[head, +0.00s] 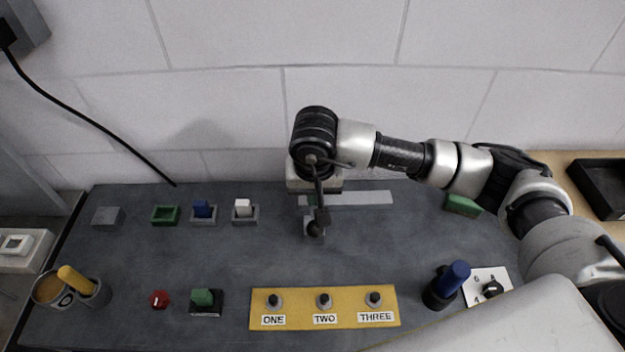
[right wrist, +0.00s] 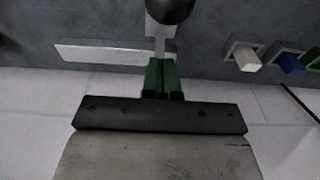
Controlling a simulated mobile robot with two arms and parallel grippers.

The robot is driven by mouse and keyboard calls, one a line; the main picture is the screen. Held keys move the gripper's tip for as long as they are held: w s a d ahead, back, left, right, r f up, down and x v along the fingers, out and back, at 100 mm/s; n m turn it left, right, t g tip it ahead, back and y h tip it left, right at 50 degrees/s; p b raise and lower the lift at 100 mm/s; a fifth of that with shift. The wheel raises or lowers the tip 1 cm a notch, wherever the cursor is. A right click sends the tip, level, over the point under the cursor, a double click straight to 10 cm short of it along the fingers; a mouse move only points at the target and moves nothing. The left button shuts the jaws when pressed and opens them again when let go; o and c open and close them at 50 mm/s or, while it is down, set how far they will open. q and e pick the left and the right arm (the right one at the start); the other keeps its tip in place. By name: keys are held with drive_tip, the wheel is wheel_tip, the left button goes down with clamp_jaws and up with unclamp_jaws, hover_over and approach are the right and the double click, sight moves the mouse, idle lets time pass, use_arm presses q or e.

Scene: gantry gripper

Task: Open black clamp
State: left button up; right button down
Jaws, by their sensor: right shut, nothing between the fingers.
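A round black knob (head: 314,229) sits on a grey mount near the middle of the dark table; it may be part of the black clamp, but no clamp jaws can be made out. The knob also shows at the top of the right wrist view (right wrist: 171,8), on a narrow grey bar. My right gripper (right wrist: 161,78) is shut and empty, its green fingertips together just short of the bar. I cannot tell whether they touch it. My left gripper is not in view.
A pale flat strip (head: 360,198) lies beside the knob. Blue (head: 203,208) and white (head: 242,206) blocks stand in holders to the left. A yellow button panel (head: 290,321) and a blue-handled item (head: 453,277) are in front. The wall is close behind.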

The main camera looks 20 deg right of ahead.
drive_tip(key=shift+w+d+r, duration=0.1)
drive_tip(key=shift+w+r, duration=0.2)
drive_tip(key=shift+r, duration=0.35)
wheel_tip(320, 180, up, 7)
drive_tip(key=p, duration=0.2)
drive_tip(key=shift+s, duration=0.4)
drive_tip(key=shift+f, duration=0.1)
